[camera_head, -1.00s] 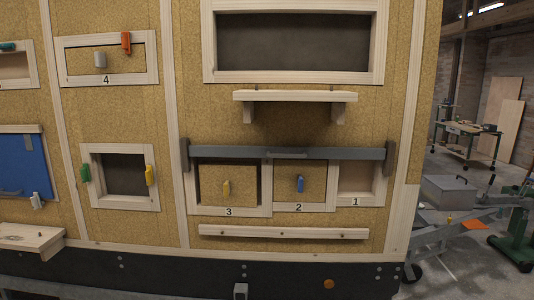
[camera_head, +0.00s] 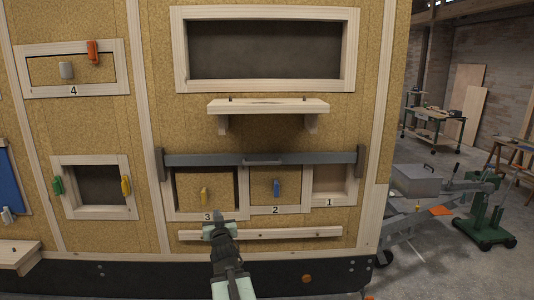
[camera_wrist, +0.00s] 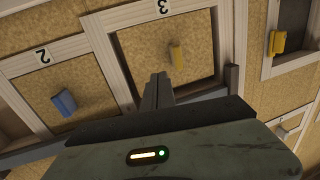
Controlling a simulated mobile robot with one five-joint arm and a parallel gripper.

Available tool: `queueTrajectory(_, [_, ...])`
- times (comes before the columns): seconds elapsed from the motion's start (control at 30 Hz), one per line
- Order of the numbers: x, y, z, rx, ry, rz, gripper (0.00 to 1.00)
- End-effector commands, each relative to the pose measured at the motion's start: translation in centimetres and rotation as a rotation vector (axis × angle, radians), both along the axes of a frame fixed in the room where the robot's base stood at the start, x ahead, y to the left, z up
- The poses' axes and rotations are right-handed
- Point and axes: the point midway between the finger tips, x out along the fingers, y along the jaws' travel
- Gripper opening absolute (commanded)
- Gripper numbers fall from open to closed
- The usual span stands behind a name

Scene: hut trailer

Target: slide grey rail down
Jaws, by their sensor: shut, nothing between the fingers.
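In the wrist view, which is upside down, the closed fingers (camera_wrist: 159,79) appear over door 3 (camera_wrist: 135,50), and a grey end bracket (camera_wrist: 232,79) shows. My gripper body hides part of the rail there.
Door 3 has a yellow knob (camera_head: 204,196) and door 2 a blue knob (camera_head: 277,188); compartment 1 (camera_head: 329,180) is open. A wooden shelf (camera_head: 268,106) juts out above the rail. A wooden strip (camera_head: 290,235) runs below. Another opening (camera_head: 99,185) has green and yellow knobs.

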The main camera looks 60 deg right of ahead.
Motion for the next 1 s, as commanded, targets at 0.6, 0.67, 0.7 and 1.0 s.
queueTrajectory(0.6, [-15.5,-10.1,16.0,-0.417,-0.373,-0.209,0.00])
queueTrajectory(0.67, [-15.4,-10.1,16.0,-0.417,-0.373,-0.209,0.00])
queueTrajectory(0.7, [-15.4,-10.1,16.0,-0.417,-0.373,-0.209,0.00])
queueTrajectory(1.0, [-15.0,-12.4,17.7,-0.417,-0.371,-0.215,0.00])
